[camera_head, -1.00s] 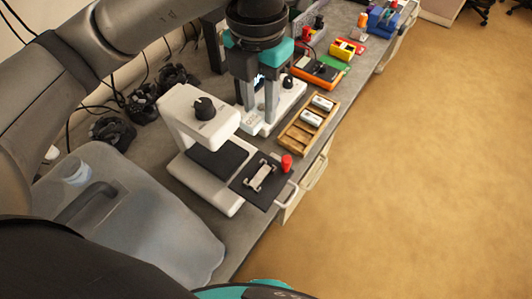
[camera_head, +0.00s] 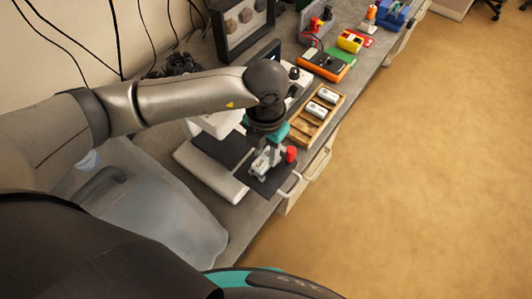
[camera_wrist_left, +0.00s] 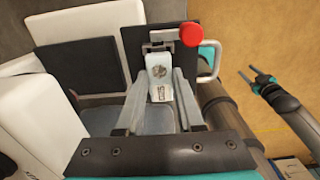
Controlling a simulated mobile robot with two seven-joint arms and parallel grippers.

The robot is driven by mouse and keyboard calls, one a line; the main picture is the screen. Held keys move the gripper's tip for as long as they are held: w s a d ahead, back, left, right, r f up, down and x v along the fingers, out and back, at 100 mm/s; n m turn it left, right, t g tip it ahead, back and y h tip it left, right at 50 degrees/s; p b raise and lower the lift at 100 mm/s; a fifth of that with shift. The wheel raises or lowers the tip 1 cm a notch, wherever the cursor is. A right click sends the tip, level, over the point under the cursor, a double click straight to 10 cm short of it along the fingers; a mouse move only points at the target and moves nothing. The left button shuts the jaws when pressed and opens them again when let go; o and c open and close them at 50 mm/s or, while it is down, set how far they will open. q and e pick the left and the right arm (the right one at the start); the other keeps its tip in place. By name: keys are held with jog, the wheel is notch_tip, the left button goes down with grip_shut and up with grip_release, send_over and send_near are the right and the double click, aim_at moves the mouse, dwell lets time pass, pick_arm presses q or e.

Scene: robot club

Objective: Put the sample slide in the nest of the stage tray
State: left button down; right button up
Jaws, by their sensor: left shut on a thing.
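My left gripper (camera_head: 262,166) is over the stage tray (camera_head: 281,180), a black plate with a red knob (camera_head: 291,154). In the left wrist view its fingers (camera_wrist_left: 160,100) are shut on the sample slide (camera_wrist_left: 158,82), a pale piece with a printed label and a dark round mark. The slide is over the metal nest (camera_wrist_left: 163,40), whose far part shows beyond it. I cannot tell whether the slide touches the nest, since the gripper and slide hide most of it. My right gripper (camera_wrist_left: 245,72) is open and empty, off to the right in the wrist view.
The white microscope base (camera_head: 205,172) stands left of the tray, partly behind my arm. A wooden rack (camera_head: 303,127) with two white pieces sits beyond. An orange meter (camera_head: 322,64) and other items line the bench's far end. Open floor lies to the right.

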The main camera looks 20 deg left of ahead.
aim_at(266, 157)
pick_arm(q)
jog(key=shift+f, duration=0.85)
jog(key=shift+f, duration=0.2)
jog(key=c, duration=0.5)
grip_release()
jog(key=shift+c, duration=0.2)
jog(key=shift+r, duration=0.1)
notch_tip(266, 157, up, 12)
jog(key=b, duration=0.1)
jog(key=shift+r, duration=0.15)
